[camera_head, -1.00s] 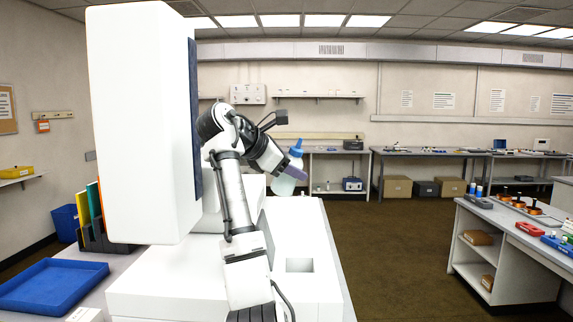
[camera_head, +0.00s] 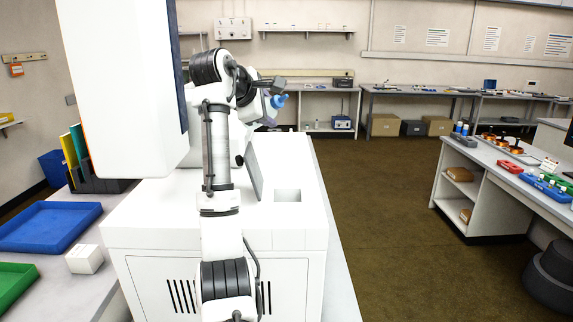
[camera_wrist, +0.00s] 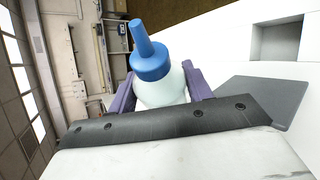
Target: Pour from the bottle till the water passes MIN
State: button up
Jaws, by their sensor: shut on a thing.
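The bottle has a pale translucent body (camera_wrist: 163,88) and a blue cap with a narrow spout (camera_wrist: 150,62). In the wrist view my gripper (camera_wrist: 160,90) is shut on its body, with a purple finger on each side. In the head view the blue cap (camera_head: 278,101) shows beyond my arm, over the far part of the white instrument (camera_head: 290,215); most of the bottle is hidden there. The white instrument has a square recess (camera_head: 288,195) in its top, also in the wrist view (camera_wrist: 280,42). No water level or MIN mark can be made out.
A tall white housing (camera_head: 115,90) rises close to my arm on the left. A dark flat panel (camera_head: 253,172) stands by the arm. A blue tray (camera_head: 48,226), a green tray (camera_head: 14,284) and a small white box (camera_head: 85,259) lie at left.

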jog(key=shift+s+r, duration=0.1)
jog(key=shift+a+f+m+t+y+b, duration=0.1)
jog(key=shift+f+m+t+y+b, duration=0.1)
jog(key=shift+m+t+y+b, duration=0.15)
jog(key=shift+w+f+m, duration=0.2)
jog(key=shift+f+m, duration=0.05)
jog(key=shift+a, duration=0.1)
dwell(0.4)
jog(key=shift+f+t+y+b, duration=0.15)
jog(key=shift+t+y+b, duration=0.1)
jog(key=shift+b, duration=0.1)
jog(key=shift+f+m, duration=0.1)
jog(key=shift+m, duration=0.2)
jog(key=shift+a+f+b, duration=0.1)
jog(key=shift+f+b, duration=0.05)
jog(key=shift+b, duration=0.15)
